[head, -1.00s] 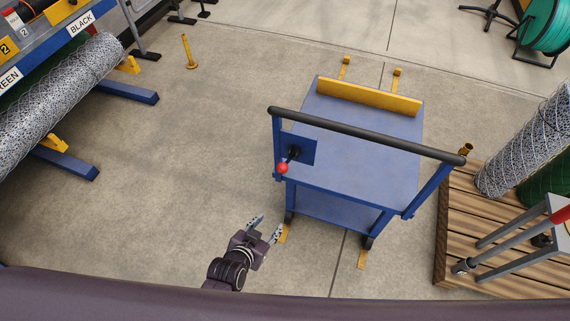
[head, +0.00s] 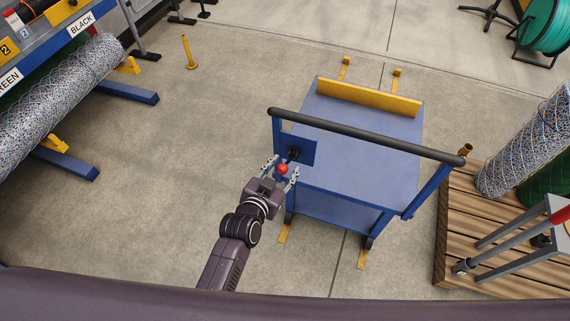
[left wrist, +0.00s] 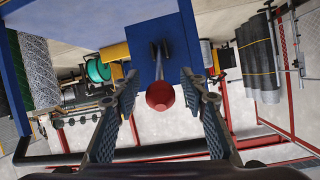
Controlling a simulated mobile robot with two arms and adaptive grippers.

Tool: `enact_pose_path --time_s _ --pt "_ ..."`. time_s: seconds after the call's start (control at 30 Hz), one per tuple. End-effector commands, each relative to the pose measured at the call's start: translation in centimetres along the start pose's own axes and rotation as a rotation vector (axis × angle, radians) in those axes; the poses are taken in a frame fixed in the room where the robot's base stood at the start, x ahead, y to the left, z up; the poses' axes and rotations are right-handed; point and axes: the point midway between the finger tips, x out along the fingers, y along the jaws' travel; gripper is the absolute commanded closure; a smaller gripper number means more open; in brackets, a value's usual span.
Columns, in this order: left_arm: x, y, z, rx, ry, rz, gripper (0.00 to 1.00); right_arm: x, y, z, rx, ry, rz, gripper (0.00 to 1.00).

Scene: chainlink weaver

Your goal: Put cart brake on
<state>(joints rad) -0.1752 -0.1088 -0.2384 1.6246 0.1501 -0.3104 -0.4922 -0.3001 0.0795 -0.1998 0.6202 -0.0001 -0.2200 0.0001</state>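The blue cart (head: 355,150) stands on the floor with a black push handle (head: 360,134) across its near side. The brake lever has a red ball knob (head: 283,169) and a dark arm on a blue plate (head: 300,149) at the cart's left post. My left gripper (head: 281,168) is open, with its fingers on either side of the red knob in the head view. In the left wrist view the red knob (left wrist: 160,95) sits centred between the open fingertips, and contact is not visible. My right gripper is not in view.
Yellow floor marks (head: 361,258) lie by the cart's wheels. A wooden pallet (head: 455,235) with mesh rolls is close on the right. A rack with a wire mesh roll (head: 60,100) and blue feet is at left. The floor between rack and cart is clear.

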Motion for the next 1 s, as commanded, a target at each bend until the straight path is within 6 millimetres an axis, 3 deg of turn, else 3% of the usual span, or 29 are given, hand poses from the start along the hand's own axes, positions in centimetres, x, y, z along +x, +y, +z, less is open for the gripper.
enact_pose_path --time_s 0.2,0.47,0.83,1.0 --pt "1.23 -0.04 0.00 0.001 0.000 -0.001 0.60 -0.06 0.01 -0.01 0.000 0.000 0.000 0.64" --pt "1.32 -0.04 0.01 0.001 0.000 -0.001 0.60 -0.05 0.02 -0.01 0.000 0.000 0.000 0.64" --pt "1.30 -0.04 0.02 0.001 0.000 -0.001 0.99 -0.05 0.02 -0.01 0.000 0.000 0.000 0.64" --pt "1.30 -0.04 0.02 0.001 0.000 -0.001 1.00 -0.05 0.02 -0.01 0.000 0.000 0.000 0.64"
